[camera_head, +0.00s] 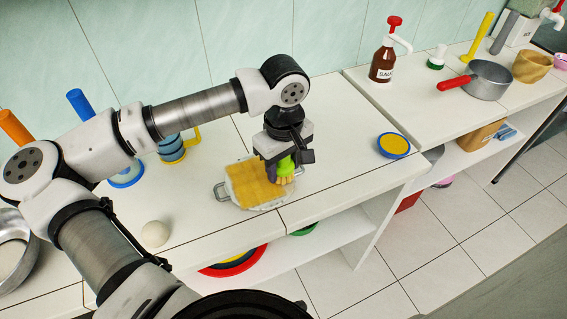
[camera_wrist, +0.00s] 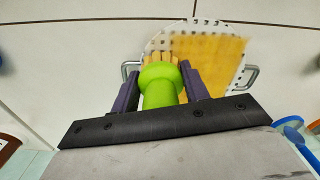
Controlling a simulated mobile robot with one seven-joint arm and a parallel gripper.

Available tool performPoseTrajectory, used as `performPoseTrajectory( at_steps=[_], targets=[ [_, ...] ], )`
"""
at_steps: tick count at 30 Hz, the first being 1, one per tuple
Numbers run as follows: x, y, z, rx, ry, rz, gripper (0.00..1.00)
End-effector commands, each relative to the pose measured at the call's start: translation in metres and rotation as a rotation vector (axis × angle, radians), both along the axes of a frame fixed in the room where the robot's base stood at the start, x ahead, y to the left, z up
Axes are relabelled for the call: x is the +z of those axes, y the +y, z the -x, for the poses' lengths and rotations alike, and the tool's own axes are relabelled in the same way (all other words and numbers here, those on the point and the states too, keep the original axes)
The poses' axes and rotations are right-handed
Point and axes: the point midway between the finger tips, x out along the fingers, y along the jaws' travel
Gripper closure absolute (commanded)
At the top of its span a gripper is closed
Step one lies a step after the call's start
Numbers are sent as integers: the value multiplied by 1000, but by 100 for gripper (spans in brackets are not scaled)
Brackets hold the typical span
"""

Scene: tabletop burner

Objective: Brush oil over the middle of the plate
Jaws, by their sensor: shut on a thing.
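The plate (camera_head: 235,196) is white with handles at its sides and lies on the white counter. Much of its middle is covered with a yellow-orange patch (camera_head: 254,187). In the wrist view the plate (camera_wrist: 158,45) shows small holes, and the patch (camera_wrist: 208,58) covers its centre and right. My gripper (camera_head: 279,172) is shut on a green-handled brush (camera_wrist: 160,84). The brush's yellowish bristles point down at the right part of the plate in the head view. They overlap the plate, but I cannot tell whether they touch it.
A white ball (camera_head: 155,234) sits on the counter left of the plate. A yellow-topped blue dish (camera_head: 393,145) lies to the right. Stacked blue cups (camera_head: 172,148) stand behind. A brown sauce bottle (camera_head: 383,63) and a red-handled pot (camera_head: 490,79) are farther right. The counter between plate and dish is clear.

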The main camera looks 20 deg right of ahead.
Motion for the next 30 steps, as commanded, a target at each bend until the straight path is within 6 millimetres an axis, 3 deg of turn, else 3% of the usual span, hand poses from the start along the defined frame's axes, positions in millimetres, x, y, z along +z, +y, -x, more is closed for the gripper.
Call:
performPoseTrajectory(
  at_steps=[24,30],
  targets=[
    [-7,0,0,0,0,0,99],
    [-7,0,8,-1,-1,0,99]
  ],
)
